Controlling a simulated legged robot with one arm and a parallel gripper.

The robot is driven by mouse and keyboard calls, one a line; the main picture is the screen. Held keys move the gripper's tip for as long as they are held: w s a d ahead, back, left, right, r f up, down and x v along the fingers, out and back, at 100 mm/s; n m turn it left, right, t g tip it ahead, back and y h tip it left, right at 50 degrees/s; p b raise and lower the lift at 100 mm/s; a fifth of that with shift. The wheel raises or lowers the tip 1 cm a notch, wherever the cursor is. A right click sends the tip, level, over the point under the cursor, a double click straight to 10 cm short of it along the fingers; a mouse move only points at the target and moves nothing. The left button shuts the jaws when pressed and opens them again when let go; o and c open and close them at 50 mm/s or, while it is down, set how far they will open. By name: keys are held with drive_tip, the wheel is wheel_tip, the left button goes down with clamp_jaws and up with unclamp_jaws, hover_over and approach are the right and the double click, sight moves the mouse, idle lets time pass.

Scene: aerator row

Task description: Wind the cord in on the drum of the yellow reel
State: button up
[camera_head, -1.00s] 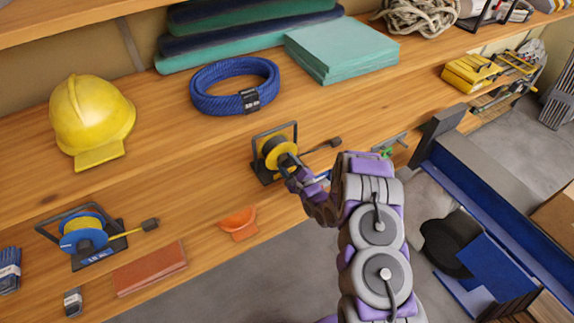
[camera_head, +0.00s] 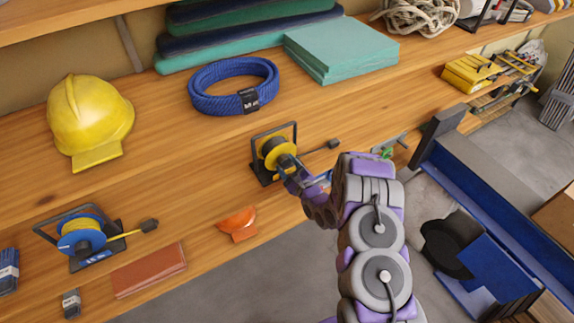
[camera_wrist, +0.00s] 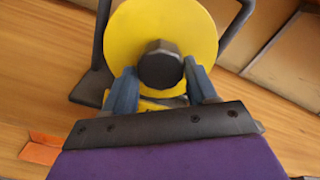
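The yellow reel (camera_head: 274,146) stands in a black frame on the wooden shelf, left of my arm in the head view. Its yellow drum face (camera_wrist: 192,28) fills the upper middle of the wrist view. A dark round knob (camera_wrist: 160,66) sticks out from that face. A dark cord end with a plug (camera_head: 333,144) lies to the right of the reel. My gripper (camera_head: 287,163) is at the front of the drum. In the wrist view its two blue-grey fingers (camera_wrist: 161,82) lie on either side of the knob and appear to press on it. The drum's winding is mostly hidden.
A blue reel (camera_head: 82,239) with yellow cord stands at the left, near a brown-red pad (camera_head: 149,270). An orange scoop-like piece (camera_head: 238,223) lies near the shelf's front edge. A blue rope coil (camera_head: 234,87) and yellow helmet (camera_head: 90,115) are behind.

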drive_tip(key=shift+o, duration=0.6)
drive_tip(key=shift+f, duration=0.1)
drive_tip(key=shift+o, duration=1.1)
drive_tip(key=shift+a+r, duration=0.1)
drive_tip(key=shift+r, duration=0.15)
drive_tip(key=p+v, duration=0.2)
drive_tip(key=v, duration=1.5)
drive_tip(key=shift+f+p, duration=0.15)
drive_tip(key=shift+p, duration=0.25)
